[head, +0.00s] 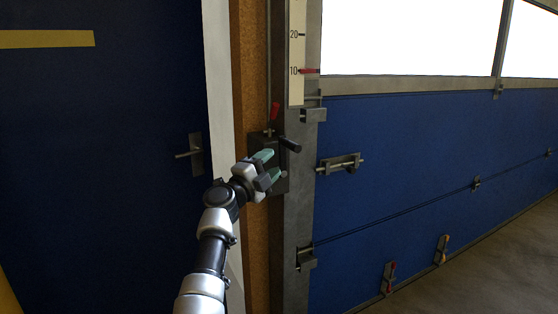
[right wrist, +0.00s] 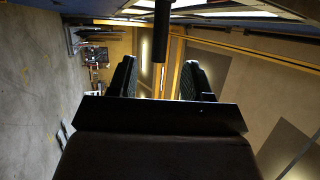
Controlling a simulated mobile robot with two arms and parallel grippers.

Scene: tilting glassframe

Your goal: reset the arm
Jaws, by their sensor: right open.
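My right gripper (head: 275,164) is open in front of the dark box on the metal door post (head: 298,215), its green-padded fingers spread apart. A black handle (head: 290,144) sticks out of the box just above and to the right of the fingers. In the right wrist view, the open right gripper (right wrist: 159,65) has a dark rod (right wrist: 161,30), which looks like this handle, between the lines of its two fingers. I see nothing held, and cannot tell whether the rod touches a finger. My left gripper is not in view.
A red-tipped lever (head: 275,112) stands above the box, beside a numbered scale (head: 297,50). A blue sectional door (head: 430,140) with latches fills the right side. A dark blue door with a lever handle (head: 190,154) is at left. Open floor (head: 480,275) shows at lower right.

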